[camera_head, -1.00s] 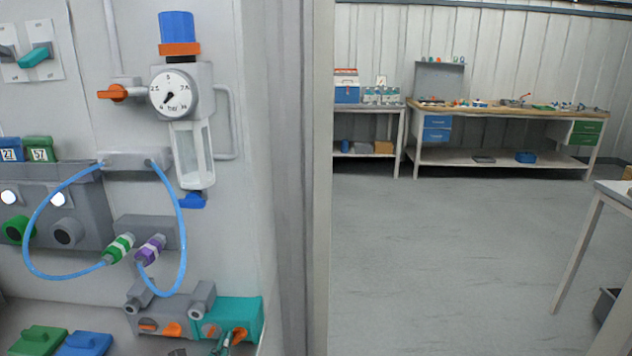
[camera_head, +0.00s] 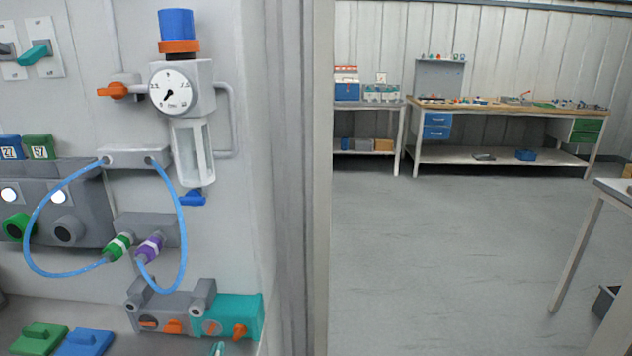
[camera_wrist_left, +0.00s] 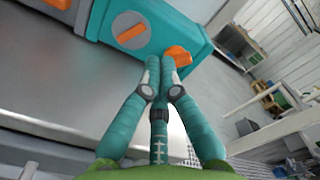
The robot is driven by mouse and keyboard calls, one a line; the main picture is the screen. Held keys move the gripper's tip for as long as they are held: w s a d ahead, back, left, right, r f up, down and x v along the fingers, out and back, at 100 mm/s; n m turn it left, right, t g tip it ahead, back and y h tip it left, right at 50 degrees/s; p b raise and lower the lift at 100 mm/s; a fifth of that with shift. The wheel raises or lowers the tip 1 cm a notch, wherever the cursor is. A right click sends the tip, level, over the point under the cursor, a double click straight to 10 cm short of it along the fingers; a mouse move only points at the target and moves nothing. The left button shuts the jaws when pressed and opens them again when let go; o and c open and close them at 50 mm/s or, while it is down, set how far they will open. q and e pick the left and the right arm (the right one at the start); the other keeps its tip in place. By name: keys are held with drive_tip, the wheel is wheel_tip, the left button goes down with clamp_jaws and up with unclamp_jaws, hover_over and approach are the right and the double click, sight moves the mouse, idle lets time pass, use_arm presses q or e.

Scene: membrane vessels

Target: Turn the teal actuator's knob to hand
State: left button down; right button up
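The teal actuator (camera_head: 253,306) is at the right end of a grey valve block low on the panel. It has a grey dial with an orange bar (camera_head: 211,328) and an orange knob (camera_head: 240,331) at its lower right. In the left wrist view the teal body (camera_wrist_left: 185,22), dial bar (camera_wrist_left: 131,33) and orange knob (camera_wrist_left: 178,55) show close up. My left gripper (camera_head: 218,349) barely shows at the bottom edge, below and left of the knob. In the wrist view its teal fingers (camera_wrist_left: 160,62) meet at their tips, just before the knob; contact cannot be told. The right gripper is not in view.
A grey actuator (camera_head: 160,303) with orange parts adjoins the teal one on the left. Blue hoses (camera_head: 183,240) loop above it, under a gauge (camera_head: 172,90). Green (camera_head: 38,338) and blue (camera_head: 86,343) blocks lie lower left. Open floor (camera_head: 450,250) is at right.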

sight(239, 332)
use_arm(q)
drive_tip(key=shift+s, duration=1.1)
drive_tip(key=shift+r, duration=0.1)
drive_tip(key=shift+s+d+r+m+p, duration=0.1)
drive_tip(key=shift+d+r+m+p, duration=0.15)
drive_tip(key=shift+m, duration=0.25)
drive_tip(key=shift+s+d+r+m+p, duration=0.1)
drive_tip(key=shift+r+m+p, duration=0.2)
drive_tip(key=shift+m, duration=0.2)
drive_tip(key=m, duration=0.1)
drive_tip(key=r+m+p, duration=0.1)
drive_tip(key=d+m, duration=0.1)
drive_tip(key=shift+s+d+r+m, duration=0.15)
drive_tip(key=shift+s+m, duration=0.1)
drive_tip(key=shift+m, duration=0.15)
drive_tip(key=shift+w+d, duration=0.1)
drive_tip(key=shift+w, duration=3.35)
drive_tip(key=shift+d+f+b, duration=0.15)
drive_tip(key=shift+f+b, duration=0.4)
drive_tip(key=shift+f, duration=0.05)
drive_tip(key=shift+a+f+b, duration=0.3)
drive_tip(key=shift+a+b, duration=0.1)
drive_tip(key=shift+a, duration=0.1)
